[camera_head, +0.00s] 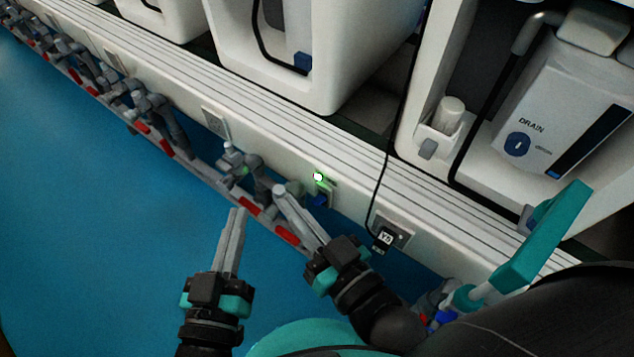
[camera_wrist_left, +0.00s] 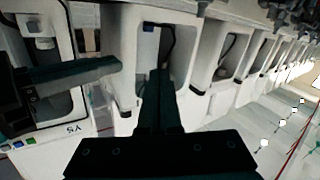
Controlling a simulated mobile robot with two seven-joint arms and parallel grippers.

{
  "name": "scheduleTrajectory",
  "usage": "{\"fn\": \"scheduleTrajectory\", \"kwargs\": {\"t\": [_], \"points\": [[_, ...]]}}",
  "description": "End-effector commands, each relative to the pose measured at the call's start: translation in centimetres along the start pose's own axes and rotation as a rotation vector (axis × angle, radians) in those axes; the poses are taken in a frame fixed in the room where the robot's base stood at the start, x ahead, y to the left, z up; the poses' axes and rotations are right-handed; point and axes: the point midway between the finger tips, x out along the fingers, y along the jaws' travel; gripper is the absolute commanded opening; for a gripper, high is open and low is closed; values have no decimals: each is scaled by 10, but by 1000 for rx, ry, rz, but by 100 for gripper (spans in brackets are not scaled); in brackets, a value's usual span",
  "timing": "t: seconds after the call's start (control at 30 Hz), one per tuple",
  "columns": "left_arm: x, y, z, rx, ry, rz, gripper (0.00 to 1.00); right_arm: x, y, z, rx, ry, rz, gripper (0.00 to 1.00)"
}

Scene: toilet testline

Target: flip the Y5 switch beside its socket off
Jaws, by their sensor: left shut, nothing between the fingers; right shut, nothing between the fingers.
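The blue switch (camera_head: 322,198) sits on the white panel below a lit green indicator (camera_head: 318,177). To its right is the grey socket (camera_head: 403,229) with a black plug tagged Y5 (camera_head: 385,237) and a cord running up. My right gripper (camera_head: 279,190) is shut and empty, its fingertips left of the switch, apart from it in the picture; I cannot tell the depth. My left gripper (camera_head: 238,211) is shut and empty, further left over the blue floor. Its fingers also show in the left wrist view (camera_wrist_left: 160,75), where the switch cannot be made out.
A row of grey fixtures with red parts (camera_head: 155,110) runs along the panel's foot. White toilet units stand above the ledge, one with a DRAIN canister (camera_head: 560,115). A Y5 label (camera_wrist_left: 74,128) marks a unit in the left wrist view. The blue floor (camera_head: 90,220) at left is clear.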

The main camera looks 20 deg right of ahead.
Motion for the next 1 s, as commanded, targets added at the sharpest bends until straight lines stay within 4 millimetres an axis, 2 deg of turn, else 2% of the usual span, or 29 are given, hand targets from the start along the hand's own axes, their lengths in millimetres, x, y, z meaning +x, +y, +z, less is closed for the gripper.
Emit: {"fn": "scheduleTrajectory", "kwargs": {"t": [0.27, 0.57, 0.77, 1.0], "points": [[0, 0, -2, 6, -40, -2, 0, 0, 0, -3, -7, -38, 4, 0], [2, -17, -20, 69, -337, -61, 0, 2, 17, -21, -69, -336, 62, 0], [-14, -34, -33, 100, -587, -125, 0, -13, 34, -34, -101, -585, 123, 0], [-52, -57, -51, 113, -897, -222, 0, -45, 49, -57, -118, -889, 184, 0]]}}
